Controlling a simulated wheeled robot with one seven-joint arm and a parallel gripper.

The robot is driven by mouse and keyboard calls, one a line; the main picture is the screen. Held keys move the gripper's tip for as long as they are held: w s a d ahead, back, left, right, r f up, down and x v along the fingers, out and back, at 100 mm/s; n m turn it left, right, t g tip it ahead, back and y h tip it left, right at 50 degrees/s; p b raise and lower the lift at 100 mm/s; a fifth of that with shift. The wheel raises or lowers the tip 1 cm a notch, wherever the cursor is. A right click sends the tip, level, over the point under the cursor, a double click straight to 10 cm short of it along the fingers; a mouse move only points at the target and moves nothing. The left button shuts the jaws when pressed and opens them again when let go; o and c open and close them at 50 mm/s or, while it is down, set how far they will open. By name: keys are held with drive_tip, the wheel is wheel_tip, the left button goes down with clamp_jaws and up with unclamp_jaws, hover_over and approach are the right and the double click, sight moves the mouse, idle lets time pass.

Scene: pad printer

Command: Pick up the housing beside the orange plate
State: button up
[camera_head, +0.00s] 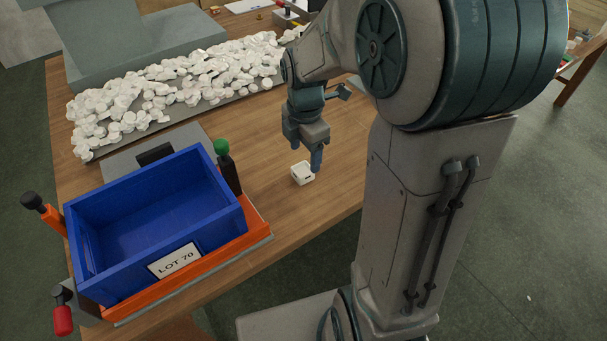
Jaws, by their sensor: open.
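A small white housing (302,173) lies on the wooden table, to the right of the orange plate (185,269). The plate is under a blue bin and only its edges show. My gripper (311,158) points down just above and beside the housing. One finger shows at the housing's right side; the other finger is hard to make out. The housing rests on the table, and I cannot tell whether a finger touches it.
The empty blue bin (215,207) bears a LOT 70 label. Clamps with a green knob (221,146), a black knob and a red handle (62,320) stand around it. A heap of white parts (180,85) covers a grey mat behind. Bare table (250,135) lies between.

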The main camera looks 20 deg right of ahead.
sight(303, 173)
drive_tip(key=shift+w+a+f+b, duration=0.1)
drive_tip(key=shift+f+b, duration=0.15)
drive_tip(key=shift+f, duration=1.3)
drive_tip(key=shift+w+a+f+b, duration=0.1)
drive_tip(key=shift+f+b, duration=0.15)
drive_tip(key=shift+f, duration=1.25)
drive_tip(key=shift+s, duration=0.1)
drive_tip(key=c, duration=1)
